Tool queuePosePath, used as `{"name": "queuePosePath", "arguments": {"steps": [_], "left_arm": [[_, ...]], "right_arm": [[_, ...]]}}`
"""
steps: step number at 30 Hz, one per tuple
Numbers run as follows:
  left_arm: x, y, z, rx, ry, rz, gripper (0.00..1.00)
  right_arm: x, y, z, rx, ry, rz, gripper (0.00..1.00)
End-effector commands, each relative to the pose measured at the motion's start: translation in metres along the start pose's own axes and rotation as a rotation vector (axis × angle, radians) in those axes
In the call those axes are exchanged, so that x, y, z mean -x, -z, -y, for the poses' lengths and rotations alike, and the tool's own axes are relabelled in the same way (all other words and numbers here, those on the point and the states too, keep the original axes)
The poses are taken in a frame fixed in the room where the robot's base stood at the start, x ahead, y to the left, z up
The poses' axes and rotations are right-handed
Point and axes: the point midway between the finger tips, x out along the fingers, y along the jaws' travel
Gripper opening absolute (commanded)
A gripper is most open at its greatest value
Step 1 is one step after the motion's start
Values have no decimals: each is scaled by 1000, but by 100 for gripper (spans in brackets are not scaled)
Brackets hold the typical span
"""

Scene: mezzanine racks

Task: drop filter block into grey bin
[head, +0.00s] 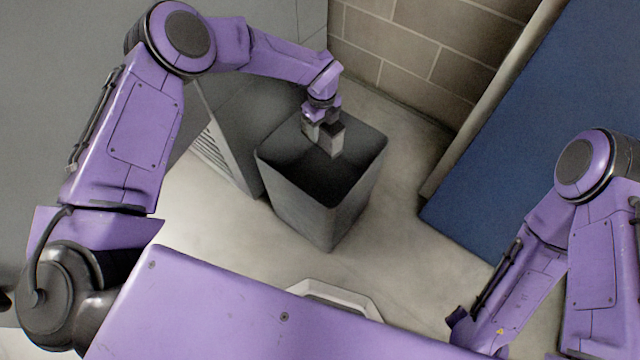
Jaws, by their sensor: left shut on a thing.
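The grey bin (298,205) stands on the floor in the middle of the head view, its dark mouth open upward. My left gripper (323,128) reaches in from the left and points down over the bin's mouth. It is shut on the filter block (336,144), a small grey block with a lighter side face. The block shows against the bin's dark inside; how far it is above or below the rim is hard to tell. The gripper hides part of the block. My right arm is at the lower right, and its gripper does not show.
A grey cabinet with a slatted vent (213,148) stands close to the bin's left. A blue panel (530,130) stands to the right, and a block wall (420,45) is behind.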

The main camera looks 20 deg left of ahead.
Motion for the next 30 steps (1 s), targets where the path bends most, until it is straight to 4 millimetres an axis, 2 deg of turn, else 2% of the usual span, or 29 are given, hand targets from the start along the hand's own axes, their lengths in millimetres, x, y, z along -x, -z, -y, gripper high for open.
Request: {"name": "queuePosePath", "arguments": {"steps": [1, 6, 9, 16, 17, 18, 19, 27, 30], "left_arm": [[-13, 0, 0, 0, 0, 1, 21], [-36, 0, 1, 0, 1, 0, 21], [-41, 0, 1, 1, 2, 1, 21], [-40, 0, 1, 1, 2, 0, 21], [-40, 0, 1, 1, 2, 0, 65], [-40, 0, 1, 1, 2, 0, 78], [-40, 0, 0, 1, 2, 0, 85], [-39, 0, 0, 2, 1, -1, 85], [-29, 0, 1, 2, 2, -1, 85]], "right_arm": [[-10, -4, 1, 0, 0, 0, 43], [-24, -10, 2, 0, 0, 0, 43], [-27, -11, 2, 0, 0, 0, 43], [-25, -10, 2, 0, 0, 0, 43], [-25, -10, 2, 0, 0, 0, 43], [-25, -10, 2, 0, 0, 0, 43], [-25, -10, 2, 0, 0, 0, 43], [-25, -10, 2, 0, 0, 0, 43], [-23, -9, 2, 0, 0, 0, 43]]}}
